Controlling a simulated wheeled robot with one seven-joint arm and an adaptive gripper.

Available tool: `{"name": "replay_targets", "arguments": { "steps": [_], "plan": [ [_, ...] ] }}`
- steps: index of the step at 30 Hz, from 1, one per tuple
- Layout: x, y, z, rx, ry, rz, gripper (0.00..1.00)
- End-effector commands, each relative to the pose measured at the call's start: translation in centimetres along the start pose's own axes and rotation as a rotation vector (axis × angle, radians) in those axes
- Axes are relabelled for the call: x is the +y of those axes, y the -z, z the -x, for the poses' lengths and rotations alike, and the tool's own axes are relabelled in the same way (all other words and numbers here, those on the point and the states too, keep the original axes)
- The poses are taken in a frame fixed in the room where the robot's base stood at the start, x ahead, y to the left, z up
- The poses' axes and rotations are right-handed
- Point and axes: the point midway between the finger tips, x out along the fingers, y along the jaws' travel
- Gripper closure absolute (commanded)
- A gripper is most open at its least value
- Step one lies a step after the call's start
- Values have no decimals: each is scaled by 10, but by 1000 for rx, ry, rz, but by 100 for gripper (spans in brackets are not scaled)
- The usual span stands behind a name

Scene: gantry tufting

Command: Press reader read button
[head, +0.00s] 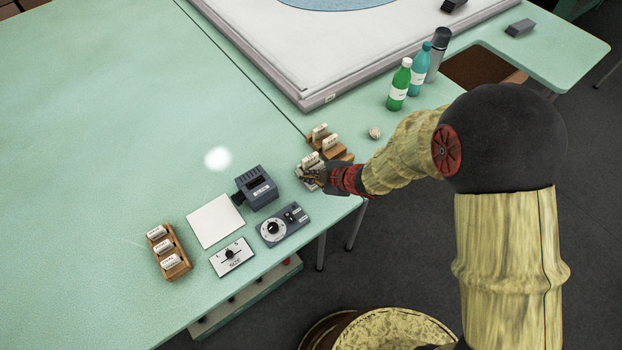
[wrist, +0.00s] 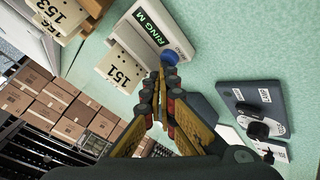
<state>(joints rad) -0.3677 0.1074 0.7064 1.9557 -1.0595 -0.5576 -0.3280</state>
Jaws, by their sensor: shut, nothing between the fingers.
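The reader (wrist: 176,27) is a pale box with a lit green display reading "RING M". A cream tag marked 151 (wrist: 120,76) sits at its side. The round blue button (wrist: 170,57) is at the reader's near end. My gripper (wrist: 160,82) is shut and empty, with its fingertips right by the button. I cannot tell whether they touch it. In the head view my gripper (head: 314,179) is low over the table's front edge and hides much of the reader.
A wooden tag rack (head: 338,152) stands just behind my gripper. To the left are a dark slotted box (head: 257,188), a grey dial unit (head: 282,224), a SIZE panel (head: 232,257) and another tag rack (head: 180,268). Bottles, including a green one (head: 399,86), stand at the back right.

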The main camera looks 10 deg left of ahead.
Motion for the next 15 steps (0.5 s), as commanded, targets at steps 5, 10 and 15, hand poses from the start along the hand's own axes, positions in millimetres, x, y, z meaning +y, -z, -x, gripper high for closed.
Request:
{"name": "replay_targets", "arguments": {
  "steps": [5, 10, 15],
  "plan": [
    [-1, -1, 0, -1, 1, 0, 100],
    [-1, 0, 0, -1, 1, 0, 100],
    [2, 3, 4, -1, 1, 0, 100]
  ]
}}
